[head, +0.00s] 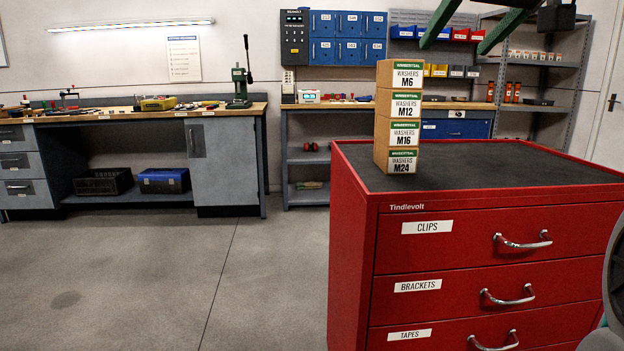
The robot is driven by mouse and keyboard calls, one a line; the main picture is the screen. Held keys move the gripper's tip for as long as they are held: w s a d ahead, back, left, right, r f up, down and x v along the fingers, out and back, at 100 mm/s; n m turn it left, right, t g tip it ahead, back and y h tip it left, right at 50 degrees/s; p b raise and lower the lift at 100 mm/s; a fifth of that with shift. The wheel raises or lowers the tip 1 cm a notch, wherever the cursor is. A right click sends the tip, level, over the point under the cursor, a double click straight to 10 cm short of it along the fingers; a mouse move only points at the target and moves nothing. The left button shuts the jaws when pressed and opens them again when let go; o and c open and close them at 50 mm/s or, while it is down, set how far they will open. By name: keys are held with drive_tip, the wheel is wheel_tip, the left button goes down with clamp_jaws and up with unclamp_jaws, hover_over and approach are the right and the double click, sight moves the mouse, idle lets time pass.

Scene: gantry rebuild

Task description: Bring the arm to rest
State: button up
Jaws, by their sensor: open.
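My gripper (454,46) shows at the top edge, right of centre. Its two dark green fingers stand apart with nothing between them; the rest of it is cut off by the frame. It appears above and to the right of a stack of washer boxes on a red drawer cabinet (350,190). From top to bottom the boxes are M6 (406,77), M12 (404,105), M16 (403,133) and M24 (402,161). The boxes are slightly out of line with one another. I see no contact between gripper and stack.
The cabinet's dark top (500,168) is bare right of the stack. Its visible drawers are shut. A workbench (130,115) stands at the back left, and shelving (540,65) at the back right. The grey floor (160,270) at left is clear.

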drive_tip(key=s+a+f+m+g, duration=0.1)
drive_tip(key=s+a+f+g, duration=0.1)
drive_tip(key=f, duration=0.8)
drive_tip(key=s+a+f+g, duration=0.1)
drive_tip(key=s+f+g, duration=0.15)
drive_tip(key=f, duration=0.75)
drive_tip(key=s+a+f+m+g, duration=0.1)
drive_tip(key=a+f+g, duration=0.15)
drive_tip(key=f, duration=0.85)
drive_tip(key=s+f+n+g+h, duration=0.1)
drive_tip(key=s+f+g, duration=0.5)
drive_tip(key=s+f, duration=1.6)
wheel_tip(320, 180, down, 2)
drive_tip(key=shift+s+a, duration=0.2)
drive_tip(key=shift+s, duration=0.15)
